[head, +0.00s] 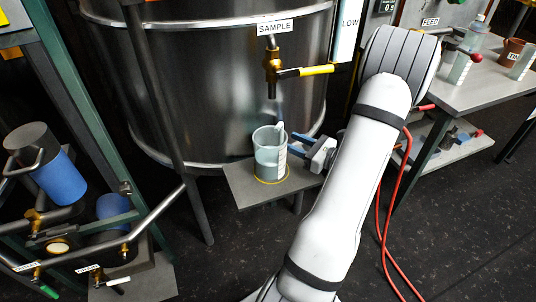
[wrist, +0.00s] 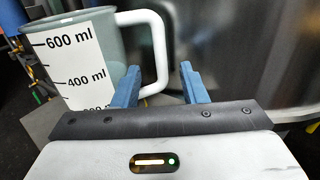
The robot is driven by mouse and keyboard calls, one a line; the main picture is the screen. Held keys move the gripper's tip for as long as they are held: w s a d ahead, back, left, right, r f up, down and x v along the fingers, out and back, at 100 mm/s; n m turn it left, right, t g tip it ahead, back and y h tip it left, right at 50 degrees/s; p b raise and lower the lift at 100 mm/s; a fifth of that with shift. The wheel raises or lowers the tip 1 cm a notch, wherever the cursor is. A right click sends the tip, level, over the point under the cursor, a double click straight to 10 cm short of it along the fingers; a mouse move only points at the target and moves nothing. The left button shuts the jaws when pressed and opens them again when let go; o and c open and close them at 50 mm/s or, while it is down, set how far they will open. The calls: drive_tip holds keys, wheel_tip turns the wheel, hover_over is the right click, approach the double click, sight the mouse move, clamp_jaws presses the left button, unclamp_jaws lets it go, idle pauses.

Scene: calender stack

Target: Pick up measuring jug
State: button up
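The measuring jug (head: 268,156) is a translucent grey-green cup with a white scale and a white handle. It stands upright on a small grey shelf (head: 245,191) below the sample tap. In the wrist view the jug (wrist: 112,48) fills the upper left, with its 600 ml and 400 ml marks readable and its handle (wrist: 160,45) towards the right. My gripper (head: 300,142) is at the jug's right. In the wrist view the two blue fingers of my gripper (wrist: 160,80) are apart, with the lower part of the handle between or just beyond them. I cannot tell whether they touch it.
The brass sample tap (head: 272,66) with a yellow lever (head: 303,72) hangs above the jug. A large steel tank (head: 215,85) stands close behind. Pipes and a blue cylinder (head: 60,183) are at the left. A side table (head: 475,90) with several vessels is at the right.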

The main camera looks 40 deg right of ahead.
drive_tip(key=shift+x, duration=1.55)
drive_tip(key=shift+d+r, duration=0.1)
clamp_jaws()
